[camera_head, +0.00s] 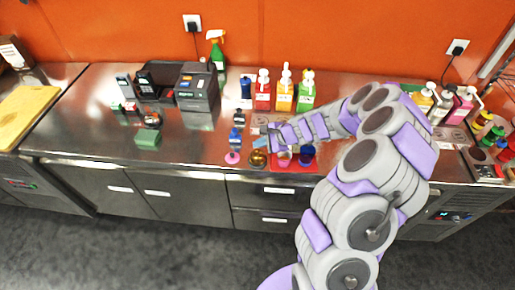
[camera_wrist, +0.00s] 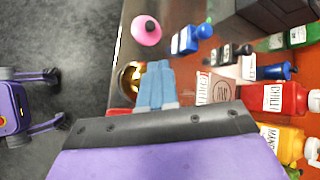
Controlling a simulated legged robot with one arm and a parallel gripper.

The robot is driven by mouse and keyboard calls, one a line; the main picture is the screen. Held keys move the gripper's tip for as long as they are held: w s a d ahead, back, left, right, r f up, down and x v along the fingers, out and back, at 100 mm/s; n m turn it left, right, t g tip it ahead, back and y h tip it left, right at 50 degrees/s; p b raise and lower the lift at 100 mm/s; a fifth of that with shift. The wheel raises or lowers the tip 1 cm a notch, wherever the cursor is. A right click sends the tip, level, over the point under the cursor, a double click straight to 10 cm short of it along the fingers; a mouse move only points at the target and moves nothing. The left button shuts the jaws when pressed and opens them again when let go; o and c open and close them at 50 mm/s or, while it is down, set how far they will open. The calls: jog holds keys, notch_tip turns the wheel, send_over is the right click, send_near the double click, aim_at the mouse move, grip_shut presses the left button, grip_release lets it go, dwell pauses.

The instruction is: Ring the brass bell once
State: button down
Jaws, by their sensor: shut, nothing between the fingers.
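The brass bell (camera_head: 258,158) is a small gold dome near the front edge of the steel counter. It also shows in the wrist view (camera_wrist: 126,82), with its right side partly hidden by my fingers. My gripper (camera_head: 272,143) is just behind the bell in the head view. In the wrist view, my gripper's blue fingers (camera_wrist: 159,66) are together with nothing between them. Their tips overlap the bell's right edge in the picture. I cannot tell whether they touch it.
A red mat (camera_head: 287,168) is to the right. Chilli (camera_head: 263,94) and mango bottles stand behind. The counter's front edge is close.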

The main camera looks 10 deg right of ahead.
aim_at(259, 152)
jog(key=shift+r, duration=0.1)
notch_tip(259, 152, up, 5)
jog(key=p, duration=0.3)
jog(key=shift+p, duration=0.4)
dwell(0.7)
jog(key=s+a+r+n+g, duration=0.4)
jog(key=s+a+r+n, duration=0.7)
jog(key=s, duration=0.5)
jog(key=s+d+r+n+g+h+b, duration=0.1)
jog(key=s+d, duration=0.4)
jog(key=s, duration=0.7)
jog(key=s+d+r+n+g+h, duration=0.2)
jog(key=s+d+r+n+h, duration=0.1)
jog(key=s, duration=1)
jog(key=d+n+h, duration=0.1)
jog(key=d+h, duration=0.1)
jog(key=h, duration=0.1)
jog(key=shift+s+r+b, duration=0.15)
jog(key=shift+b, duration=0.2)
